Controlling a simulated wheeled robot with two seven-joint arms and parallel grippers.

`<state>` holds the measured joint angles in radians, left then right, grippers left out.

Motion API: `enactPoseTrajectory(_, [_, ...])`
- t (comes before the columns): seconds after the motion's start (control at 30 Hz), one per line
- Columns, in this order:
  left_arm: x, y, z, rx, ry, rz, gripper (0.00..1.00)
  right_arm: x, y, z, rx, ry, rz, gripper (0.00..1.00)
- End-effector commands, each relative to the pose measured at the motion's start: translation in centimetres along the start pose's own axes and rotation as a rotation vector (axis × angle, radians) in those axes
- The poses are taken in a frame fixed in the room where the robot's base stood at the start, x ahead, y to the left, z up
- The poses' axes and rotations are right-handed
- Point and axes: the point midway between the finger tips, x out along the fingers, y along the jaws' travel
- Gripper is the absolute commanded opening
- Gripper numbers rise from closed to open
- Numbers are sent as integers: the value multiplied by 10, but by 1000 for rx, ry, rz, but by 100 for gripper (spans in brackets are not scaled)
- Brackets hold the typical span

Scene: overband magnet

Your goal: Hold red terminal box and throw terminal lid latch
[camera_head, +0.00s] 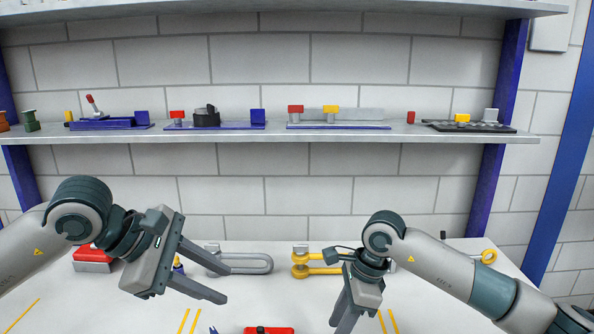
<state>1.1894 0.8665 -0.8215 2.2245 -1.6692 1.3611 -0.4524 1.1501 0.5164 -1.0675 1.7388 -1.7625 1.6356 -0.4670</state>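A red box with a small black part on top (268,330) is cut off by the bottom edge, between my grippers. A second box, red on top and grey below (92,262), stands at the back left of the table, partly behind my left arm. I cannot tell which is the terminal box, and no lid latch can be made out. My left gripper (226,285) is open and empty above the table, fingers pointing right, left of and above the cut-off red box in the picture. My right gripper (346,325) points down, right of that box; its fingers overlap.
A grey shackle-like loop (240,264) and a yellow one (315,264) lie at the table's back. Yellow lines mark the white table (420,290). A shelf (270,134) above holds several blue-based fixtures. Blue posts stand at both sides.

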Motion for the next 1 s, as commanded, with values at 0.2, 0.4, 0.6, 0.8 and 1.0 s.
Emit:
enactPoseTrajectory(0.2, [0,0,0,0,0,0,32,-40,0,0,-1,1,-2,31])
enactPoseTrajectory(0.4, [0,0,0,0,0,0,32,-64,0,0,-1,1,-1,31])
enactPoseTrajectory(0.6, [0,0,0,0,0,0,32,-71,0,0,-1,1,1,31])
enactPoseTrajectory(0.8, [0,0,0,0,0,0,32,-71,0,0,-1,1,1,31])
enactPoseTrajectory(1.0, [-1,0,1,0,0,0,32,-74,0,0,-1,1,1,31])
